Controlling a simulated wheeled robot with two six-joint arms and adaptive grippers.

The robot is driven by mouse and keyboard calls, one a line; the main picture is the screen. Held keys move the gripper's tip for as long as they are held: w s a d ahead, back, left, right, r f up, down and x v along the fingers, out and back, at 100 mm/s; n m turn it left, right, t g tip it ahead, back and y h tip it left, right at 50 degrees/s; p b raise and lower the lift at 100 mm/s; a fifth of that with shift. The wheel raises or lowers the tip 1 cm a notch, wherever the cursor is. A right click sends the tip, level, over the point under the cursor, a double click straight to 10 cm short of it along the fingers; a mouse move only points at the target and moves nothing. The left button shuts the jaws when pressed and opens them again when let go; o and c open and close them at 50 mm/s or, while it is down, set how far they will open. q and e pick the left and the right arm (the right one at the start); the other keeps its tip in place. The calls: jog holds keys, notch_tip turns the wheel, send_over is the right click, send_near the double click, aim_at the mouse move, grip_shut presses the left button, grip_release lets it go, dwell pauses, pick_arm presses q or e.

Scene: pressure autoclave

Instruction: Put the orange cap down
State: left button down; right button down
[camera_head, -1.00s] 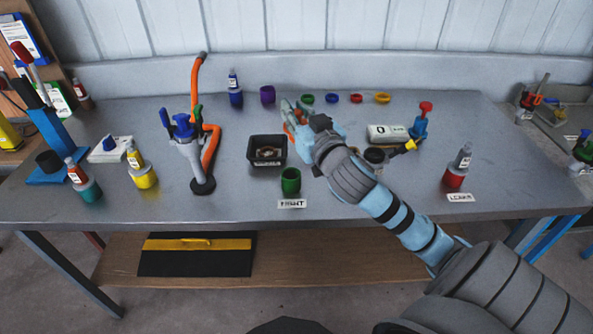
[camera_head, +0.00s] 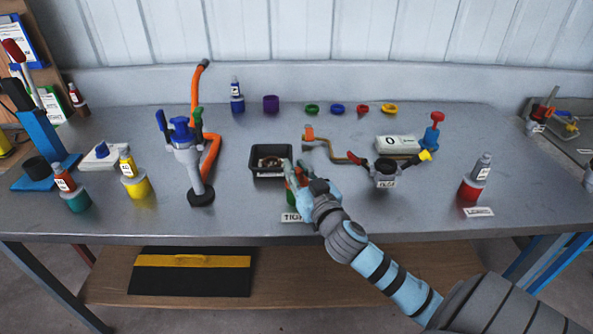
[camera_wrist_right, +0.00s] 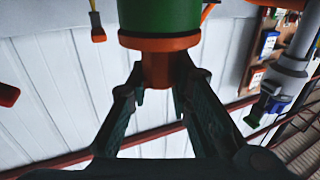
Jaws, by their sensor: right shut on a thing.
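My right gripper (camera_head: 298,176) is over the green cup (camera_head: 291,199) at the middle front of the bench and hides much of it. In the right wrist view, its fingers (camera_wrist_right: 157,88) are shut on the narrow part of the orange cap (camera_wrist_right: 158,68). The cap's wide rim meets the end of the green cup, which also shows in that view (camera_wrist_right: 160,16). Cap and cup look lined up, but I cannot tell whether the cap is seated or just touching. My left gripper is not in view.
A black tray (camera_head: 257,168) stands just behind and left of the gripper. A label plate (camera_head: 291,217) lies in front of the cup. A dark pot with coloured handles (camera_head: 385,175) is to the right. Coloured rings (camera_head: 336,108) lie at the back. The bench between cup and red-based bottle (camera_head: 471,188) is fairly clear.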

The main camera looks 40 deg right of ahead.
jog(key=c, duration=1.5)
grip_release()
jog(key=shift+f, duration=0.15)
jog(key=shift+o, duration=0.2)
jog(key=shift+r+p, duration=0.35)
jog(key=shift+r, duration=0.1)
jog(key=v, duration=1.2)
